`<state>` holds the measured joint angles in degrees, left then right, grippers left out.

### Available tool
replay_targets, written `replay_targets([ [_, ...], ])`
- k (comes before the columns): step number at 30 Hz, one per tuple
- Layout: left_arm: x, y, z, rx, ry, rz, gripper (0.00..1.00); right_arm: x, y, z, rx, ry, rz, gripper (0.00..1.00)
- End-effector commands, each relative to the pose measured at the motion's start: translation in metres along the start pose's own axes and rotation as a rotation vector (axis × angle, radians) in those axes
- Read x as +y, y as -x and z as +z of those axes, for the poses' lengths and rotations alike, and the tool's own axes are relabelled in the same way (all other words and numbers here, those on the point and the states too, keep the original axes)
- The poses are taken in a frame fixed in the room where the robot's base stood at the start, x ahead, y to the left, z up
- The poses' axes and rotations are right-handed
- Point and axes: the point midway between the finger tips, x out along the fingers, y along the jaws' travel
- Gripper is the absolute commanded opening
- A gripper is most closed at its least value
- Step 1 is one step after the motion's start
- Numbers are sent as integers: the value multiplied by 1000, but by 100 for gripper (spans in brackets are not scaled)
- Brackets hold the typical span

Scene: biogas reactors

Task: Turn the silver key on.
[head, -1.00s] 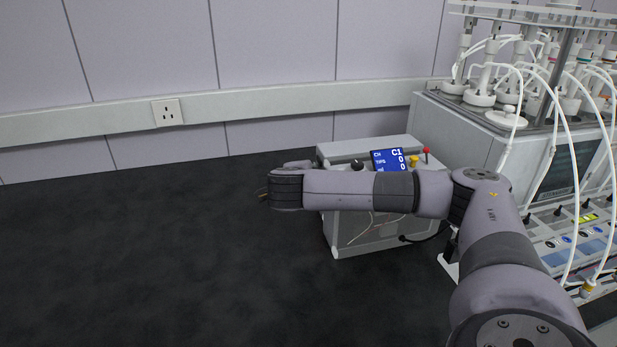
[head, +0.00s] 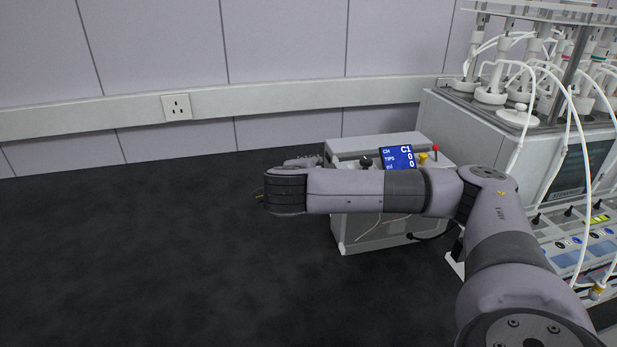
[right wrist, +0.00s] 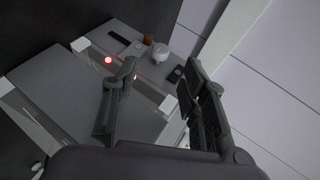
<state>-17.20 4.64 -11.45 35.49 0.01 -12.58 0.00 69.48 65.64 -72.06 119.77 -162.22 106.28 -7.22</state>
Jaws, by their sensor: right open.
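I cannot make out the silver key in either view. A grey control box (head: 375,235) with a blue display (head: 397,158) stands on the dark bench, partly hidden behind my right arm. My right gripper (head: 302,162) is at the box's left end, mostly hidden by my wrist. In the right wrist view my right gripper (right wrist: 159,78) is open, its two fingers apart with nothing held between them. The grey box (right wrist: 75,90) lies beyond the fingers, with a white round knob (right wrist: 160,52) and a small dark part (right wrist: 176,74) near the fingertips. My left gripper is out of view.
A red-tipped lever (head: 436,148) and a yellow knob (head: 423,157) stand on the box. A large apparatus with white tubes (head: 490,92) is at the right. A wall socket (head: 177,107) is behind. The dark bench (head: 130,240) is clear at the left.

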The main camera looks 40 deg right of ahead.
Motion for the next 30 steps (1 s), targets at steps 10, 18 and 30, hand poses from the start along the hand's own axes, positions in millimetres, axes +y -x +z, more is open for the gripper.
replay_targets([
  [10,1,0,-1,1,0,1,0,-2,46,3,-8,-2,-2,40],
  [18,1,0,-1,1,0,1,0,0,56,1,-2,-1,-1,40],
  [30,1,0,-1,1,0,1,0,0,57,0,1,0,1,40],
])
